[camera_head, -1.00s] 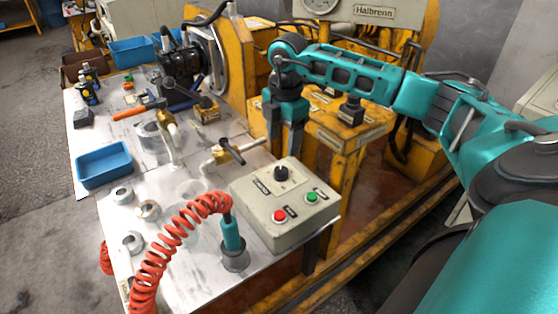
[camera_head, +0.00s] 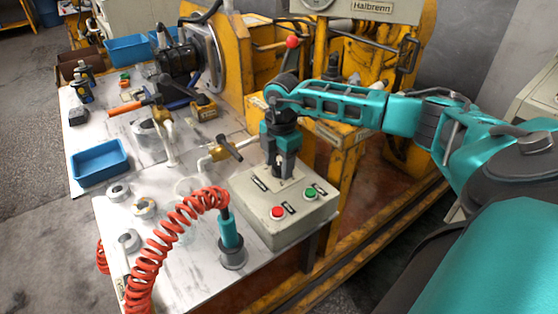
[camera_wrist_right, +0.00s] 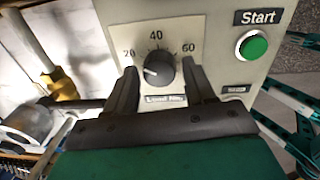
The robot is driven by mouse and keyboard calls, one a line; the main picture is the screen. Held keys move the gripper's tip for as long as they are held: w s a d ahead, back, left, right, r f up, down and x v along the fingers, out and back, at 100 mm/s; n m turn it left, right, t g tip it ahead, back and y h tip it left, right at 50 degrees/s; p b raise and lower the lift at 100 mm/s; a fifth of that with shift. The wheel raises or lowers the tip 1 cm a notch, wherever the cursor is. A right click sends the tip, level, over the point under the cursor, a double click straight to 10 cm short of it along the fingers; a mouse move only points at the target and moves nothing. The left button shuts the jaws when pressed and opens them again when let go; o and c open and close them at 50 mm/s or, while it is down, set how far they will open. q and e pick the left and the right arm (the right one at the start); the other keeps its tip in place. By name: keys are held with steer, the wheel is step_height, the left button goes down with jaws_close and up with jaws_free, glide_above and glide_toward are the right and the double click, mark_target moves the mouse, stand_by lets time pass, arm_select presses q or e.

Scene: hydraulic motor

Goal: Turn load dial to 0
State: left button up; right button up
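The load dial (camera_wrist_right: 159,69) is a round black knob with a pale pointer mark, on the face of a grey control box (camera_head: 290,226). In the right wrist view the scale numbers 20, 40 and 60 show around it, and the pointer mark lies toward the left side of the knob. No 0 mark is readable. My right gripper (camera_head: 281,168) is over the box and hides the dial in the head view. In the right wrist view its two fingers (camera_wrist_right: 159,75) are open, one on each side of the dial, with gaps visible. My left gripper is not in view.
A green start button (camera_wrist_right: 254,46) and a red button (camera_head: 278,212) sit on the same box near the dial. A teal tool (camera_head: 231,240) with a red coiled hose (camera_head: 165,232) stands left of the box. A brass valve (camera_head: 222,152) is close behind.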

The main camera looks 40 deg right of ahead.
steer(key=c, duration=0.8)
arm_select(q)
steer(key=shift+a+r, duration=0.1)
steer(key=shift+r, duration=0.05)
arm_select(e)
steer(key=shift+n, duration=0.4)
steer(key=shift+n+p, duration=0.3)
steer(key=shift+n, duration=0.3)
steer(key=n, duration=0.3)
steer(key=shift+n+p, duration=0.3)
steer(key=n, duration=0.3)
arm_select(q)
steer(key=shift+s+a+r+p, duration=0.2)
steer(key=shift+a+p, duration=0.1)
arm_select(e)
steer(key=shift+d+n, duration=0.1)
steer(key=shift+n, duration=1.6)
steer(key=shift+y, duration=0.3)
